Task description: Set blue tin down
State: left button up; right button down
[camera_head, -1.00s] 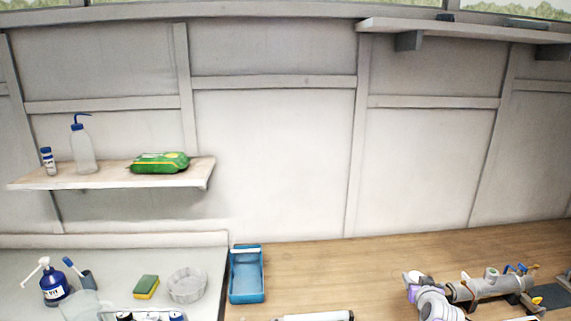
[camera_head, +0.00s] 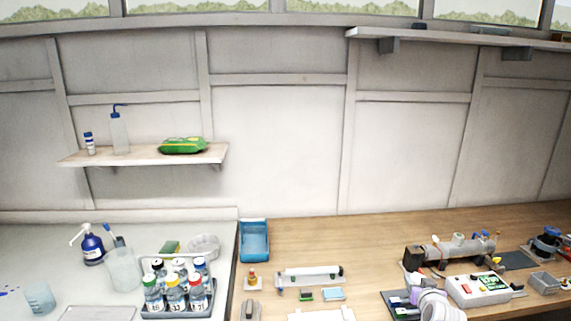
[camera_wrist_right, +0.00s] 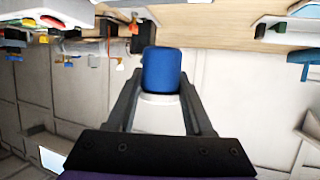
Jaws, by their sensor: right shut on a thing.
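The blue tin (camera_wrist_right: 162,70) is between the two dark fingers of my right gripper (camera_wrist_right: 160,82) in the right wrist view. The fingers are shut on its sides, and a paler, whitish part shows at its near end. In the head view my right arm comes up from the bottom right, over the front of the wooden bench (camera_head: 380,235). The tin cannot be made out there. My left gripper is not in view.
A grey tube apparatus (camera_head: 460,248) and a white control box (camera_head: 480,288) stand close to my right arm. A blue tray (camera_head: 254,240), a bottle rack (camera_head: 178,312) and small items stand further left. The bench's back middle is clear.

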jog(key=shift+s, duration=0.35)
jog(key=s+a+f+n+y, duration=0.1)
jog(key=s+a+f, duration=0.5)
jog(key=a, duration=0.4)
jog(key=s+a+f+n+y, duration=0.1)
jog(key=s+a+f+y, duration=0.1)
jog(key=s+a+f, duration=0.4)
jog(key=a+f, duration=0.1)
jog(key=a, duration=0.3)
jog(key=shift+s+f+n, duration=0.2)
jog(key=shift+f+n, duration=0.1)
jog(key=shift+f, duration=0.1)
jog(key=shift+s, duration=0.15)
